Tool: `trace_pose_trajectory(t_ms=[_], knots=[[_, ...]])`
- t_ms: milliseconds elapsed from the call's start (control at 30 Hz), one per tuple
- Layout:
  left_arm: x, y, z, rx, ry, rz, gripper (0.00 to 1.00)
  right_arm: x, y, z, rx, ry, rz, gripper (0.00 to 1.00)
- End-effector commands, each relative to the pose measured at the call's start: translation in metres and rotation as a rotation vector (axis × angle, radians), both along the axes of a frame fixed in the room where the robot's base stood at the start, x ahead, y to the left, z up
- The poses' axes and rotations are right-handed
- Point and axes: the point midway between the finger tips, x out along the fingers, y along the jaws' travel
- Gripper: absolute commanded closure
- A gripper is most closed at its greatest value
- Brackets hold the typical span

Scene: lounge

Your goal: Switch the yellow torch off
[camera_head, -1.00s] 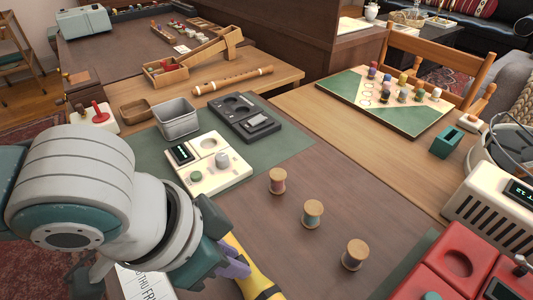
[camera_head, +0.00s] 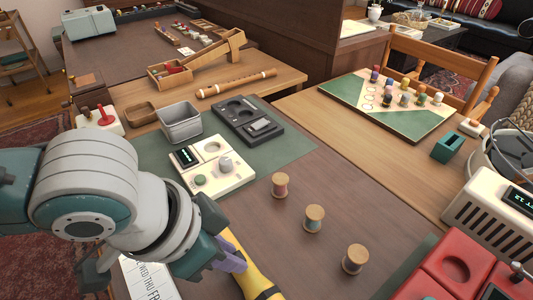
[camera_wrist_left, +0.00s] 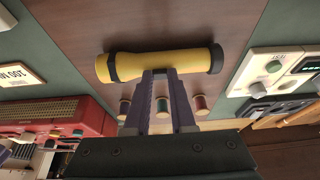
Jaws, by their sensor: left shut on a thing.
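The yellow torch (camera_head: 252,272) has black bands and lies on the dark brown tabletop at the lower middle of the head view, its near end cut off by the frame. It shows whole in the left wrist view (camera_wrist_left: 170,65), lying across the picture. My left gripper (camera_wrist_left: 160,74) is at the middle of the torch, its purple fingers close together and shut on it. The gripper and arm hide part of the torch in the head view. I cannot make out the switch or any light. My right gripper is not in view.
Three thread spools (camera_head: 314,218) stand right of the torch. A cream device (camera_head: 236,180) with a display lies behind it. A red case (camera_head: 440,268) is at the lower right, and a calendar card (camera_head: 143,276) lies below my left arm. Bare table lies around the spools.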

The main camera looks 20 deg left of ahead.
Motion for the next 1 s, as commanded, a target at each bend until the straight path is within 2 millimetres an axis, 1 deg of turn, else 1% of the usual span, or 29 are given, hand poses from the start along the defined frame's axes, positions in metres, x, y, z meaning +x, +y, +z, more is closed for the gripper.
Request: trace_pose_trajectory(t_ms=[33, 67, 100, 200, 433, 533, 667, 800, 900, 1000], knots=[[0.0, 0.0, -0.001, 0.0, 0.0, 0.0, 1.0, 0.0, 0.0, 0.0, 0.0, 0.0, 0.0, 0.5], [0.0, 0.0, -0.001, 0.0, 0.0, 0.0, 0.76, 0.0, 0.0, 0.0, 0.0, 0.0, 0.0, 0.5], [0.0, 0.0, -0.001, 0.0, 0.0, 0.0, 0.72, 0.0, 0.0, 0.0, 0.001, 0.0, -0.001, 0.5], [0.0, 0.0, 0.0, 0.0, 0.0, 0.0, 0.62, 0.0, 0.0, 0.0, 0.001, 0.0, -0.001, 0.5], [0.0, 0.0, 0.001, 0.0, 0.0, 0.0, 0.62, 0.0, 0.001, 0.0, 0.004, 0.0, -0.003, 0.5], [-0.002, 0.002, 0.008, 0.001, -0.001, 0.0, 0.62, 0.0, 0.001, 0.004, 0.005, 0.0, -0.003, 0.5], [-0.009, 0.007, 0.03, 0.001, -0.001, -0.001, 0.62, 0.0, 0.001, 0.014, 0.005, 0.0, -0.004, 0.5], [-0.018, 0.014, 0.058, 0.001, -0.002, -0.001, 0.62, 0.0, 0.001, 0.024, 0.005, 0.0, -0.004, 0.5], [-0.024, 0.018, 0.074, 0.001, -0.001, -0.001, 0.62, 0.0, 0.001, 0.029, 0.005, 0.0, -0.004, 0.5], [-0.027, 0.021, 0.085, 0.0, 0.0, -0.001, 0.62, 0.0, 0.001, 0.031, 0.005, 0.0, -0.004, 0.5]])
